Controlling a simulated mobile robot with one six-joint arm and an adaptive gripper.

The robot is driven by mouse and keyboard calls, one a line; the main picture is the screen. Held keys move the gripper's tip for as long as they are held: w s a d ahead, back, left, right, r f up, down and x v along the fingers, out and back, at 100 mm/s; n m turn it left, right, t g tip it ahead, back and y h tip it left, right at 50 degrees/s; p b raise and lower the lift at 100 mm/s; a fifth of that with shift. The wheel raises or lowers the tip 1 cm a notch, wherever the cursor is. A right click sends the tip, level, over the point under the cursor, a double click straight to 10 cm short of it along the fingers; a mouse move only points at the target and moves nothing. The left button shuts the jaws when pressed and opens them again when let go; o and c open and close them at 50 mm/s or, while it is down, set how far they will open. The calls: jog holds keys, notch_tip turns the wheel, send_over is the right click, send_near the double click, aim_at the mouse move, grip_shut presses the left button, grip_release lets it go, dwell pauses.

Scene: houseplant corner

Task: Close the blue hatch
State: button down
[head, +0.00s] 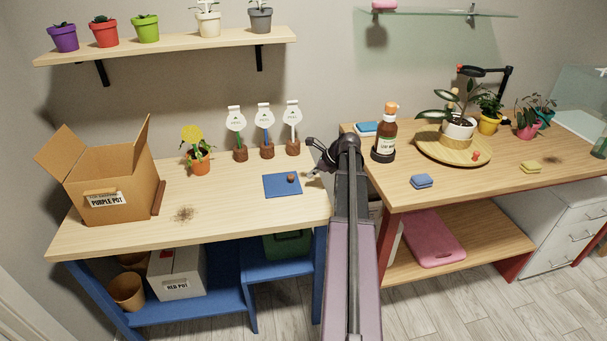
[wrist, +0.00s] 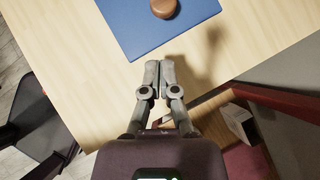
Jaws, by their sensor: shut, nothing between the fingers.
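The blue hatch (head: 275,187) is a flat blue panel on the light wooden table top, near its right end. A round brown knob (head: 291,179) stands on it near its right side. In the wrist view the blue hatch (wrist: 150,32) and its knob (wrist: 165,8) show at the top, partly cut off by the frame edge. My gripper (wrist: 159,65) is shut and empty, just off the near edge of the hatch and apart from the knob. In the head view my gripper (head: 312,174) is right of the hatch. I cannot tell whether an opening lies beside or under the panel.
Three plant markers in brown pots (head: 266,150) stand behind the hatch. A yellow-flowered pot (head: 199,165) and an open cardboard box (head: 105,192) stand left. A brown bottle (head: 385,140) stands on the right table. The table between soil patch (head: 184,214) and hatch is clear.

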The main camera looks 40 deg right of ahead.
jog(key=p+v, duration=0.6)
jog(key=v, duration=0.2)
jog(key=shift+r, duration=0.35)
jog(key=shift+a, duration=0.1)
dwell(0.5)
jog(key=w+a+f+n+g+p, duration=0.1)
jog(key=w+a+n+g, duration=0.1)
jog(key=a+n, duration=0.8)
jog(key=w+a+n+g+p, duration=0.15)
jog(key=a+n, duration=0.25)
jog(key=a, duration=1.3)
jog(key=s+a+n+g+h+p, duration=0.1)
jog(key=s+a+n+h, duration=0.1)
jog(key=a+n, duration=0.5)
jog(key=s+a+n+g+h+p, duration=0.1)
jog(key=s+a+n, duration=0.3)
jog(key=a+n, duration=0.4)
jog(key=shift+s+a+r+n+g+h, duration=0.3)
jog(key=shift+a+r+g+h, duration=0.25)
jog(key=shift+a, duration=3.2)
jog(key=shift+f, duration=0.1)
